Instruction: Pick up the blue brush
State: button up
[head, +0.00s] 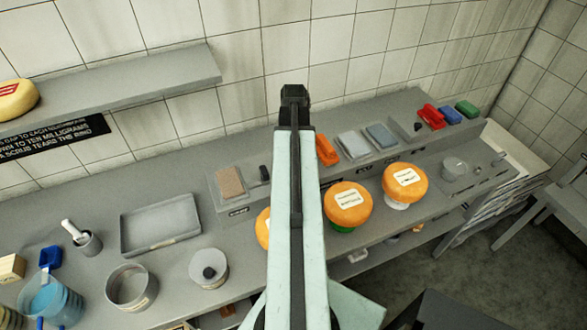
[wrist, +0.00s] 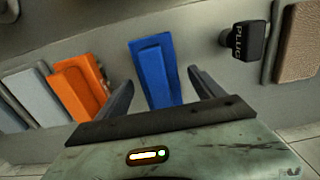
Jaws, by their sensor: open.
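In the wrist view a blue brush (wrist: 154,72), a long block with a raised ridge, lies on the grey surface. My gripper (wrist: 160,80) is open, its two dark fingers apart, one on each side of the brush's near part in that picture. I cannot tell whether either finger touches it. In the head view my arm stands upright in the middle, with a dark part (head: 295,95) at its top. The arm hides the shelf spot between the black plug and the orange brush, and this blue brush does not show there.
In the wrist view an orange brush (wrist: 80,88) lies left of the blue one; a black plug (wrist: 245,42) and brown pad (wrist: 298,40) are right. In the head view orange cheese wheels (head: 349,205) stand before the raised shelf. Red, blue and green blocks (head: 449,115) sit far right.

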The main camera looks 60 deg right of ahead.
jog(key=shift+f, duration=0.25)
jog(key=shift+c, duration=0.4)
jog(key=c, duration=1.6)
jog(key=shift+r, duration=0.1)
notch_tip(320, 180, up, 10)
jog(key=p, duration=1)
jog(key=shift+p, duration=0.3)
jog(key=o, duration=0.8)
jog(key=shift+c, duration=0.2)
jog(key=c, duration=0.4)
jog(key=shift+o, duration=0.2)
jog(key=shift+a, duration=0.1)
